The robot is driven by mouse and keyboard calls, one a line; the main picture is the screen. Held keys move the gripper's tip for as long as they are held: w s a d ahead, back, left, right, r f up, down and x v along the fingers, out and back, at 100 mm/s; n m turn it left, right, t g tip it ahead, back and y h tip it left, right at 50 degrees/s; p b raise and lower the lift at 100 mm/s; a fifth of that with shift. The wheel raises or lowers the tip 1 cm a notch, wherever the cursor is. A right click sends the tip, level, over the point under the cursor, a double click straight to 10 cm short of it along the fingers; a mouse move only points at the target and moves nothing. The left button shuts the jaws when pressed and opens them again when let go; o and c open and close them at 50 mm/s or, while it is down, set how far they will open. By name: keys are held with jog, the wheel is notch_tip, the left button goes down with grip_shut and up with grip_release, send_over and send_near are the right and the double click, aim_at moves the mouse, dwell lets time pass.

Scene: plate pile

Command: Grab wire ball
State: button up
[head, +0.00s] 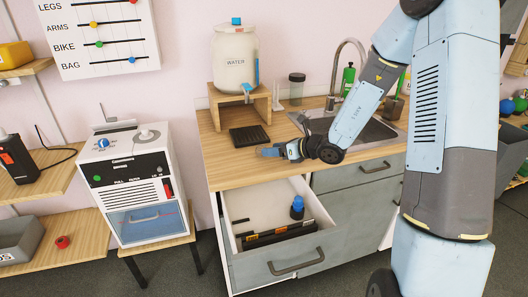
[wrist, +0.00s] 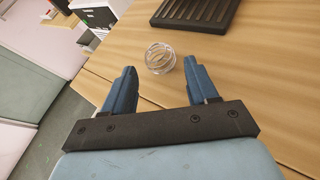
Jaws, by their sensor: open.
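The wire ball (wrist: 160,57), a small clear round thing with thin rings, sits on the wooden counter (wrist: 240,70) in the wrist view. It lies just beyond and between the two blue fingertips of my gripper (wrist: 160,70). The fingers are spread apart with nothing between them but counter and the near side of the ball's surroundings. In the head view my gripper (head: 268,151) is low over the counter's left front part. I cannot make out the ball in that view.
A black ribbed rack (head: 250,136) lies on the counter behind my gripper. A water container (head: 235,52) stands on a wooden stand. The sink (head: 365,132) is to the right. Below, an open drawer (head: 300,262) sticks out, with a blue-topped bottle (head: 297,208) inside.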

jog(key=x, duration=0.4)
jog(key=shift+w+a+f, duration=0.1)
jog(key=shift+w+f, duration=0.05)
jog(key=shift+w, duration=0.05)
jog(key=c, duration=0.8)
